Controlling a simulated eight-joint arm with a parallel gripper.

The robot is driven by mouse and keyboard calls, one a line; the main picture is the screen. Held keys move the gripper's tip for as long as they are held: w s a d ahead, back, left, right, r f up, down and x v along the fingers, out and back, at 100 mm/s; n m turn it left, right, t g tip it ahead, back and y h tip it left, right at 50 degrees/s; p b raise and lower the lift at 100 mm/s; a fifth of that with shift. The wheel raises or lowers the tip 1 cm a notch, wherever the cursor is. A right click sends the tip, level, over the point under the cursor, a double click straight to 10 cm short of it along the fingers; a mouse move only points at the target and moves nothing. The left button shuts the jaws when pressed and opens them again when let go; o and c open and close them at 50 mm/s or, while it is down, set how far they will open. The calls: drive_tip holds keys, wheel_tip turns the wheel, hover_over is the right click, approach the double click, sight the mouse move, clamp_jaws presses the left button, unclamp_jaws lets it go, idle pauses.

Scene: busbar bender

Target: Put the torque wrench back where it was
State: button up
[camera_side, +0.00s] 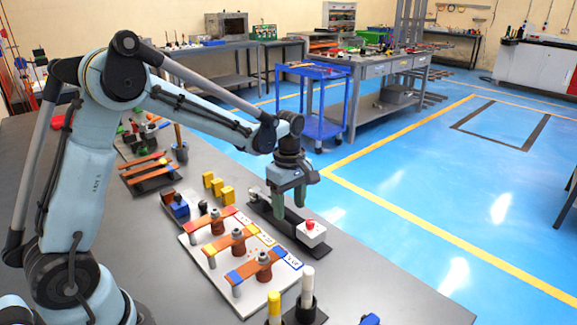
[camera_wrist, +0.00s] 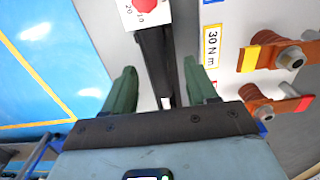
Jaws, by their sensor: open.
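My gripper (camera_side: 287,205) is open above a long dark base (camera_side: 262,214) on the bench, right of the white board. Its two green fingers (camera_wrist: 159,78) stand apart in the wrist view. A dark bar (camera_wrist: 156,55) runs lengthwise through the space between them. I cannot tell whether this bar is the torque wrench or part of the base. A white box with a red dial (camera_side: 311,232) stands at the base's near end; the dial, with marks 10 and 20, also shows in the wrist view (camera_wrist: 146,6). My gripper partly hides the base in the side view.
The white board (camera_side: 213,263) holds three copper bars with bolts and red, yellow and blue ends. A 30 N m label (camera_wrist: 211,46) is close to one finger. Yellow blocks (camera_side: 227,195) stand behind the board. White-topped (camera_side: 307,286) and yellow-topped (camera_side: 274,305) cylinders stand in front.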

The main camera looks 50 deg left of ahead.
sight(290, 212)
wheel_tip(290, 212, down, 4)
drive_tip(key=shift+w+f, duration=0.1)
drive_tip(key=shift+w, duration=0.05)
clamp_jaws()
idle(0.4)
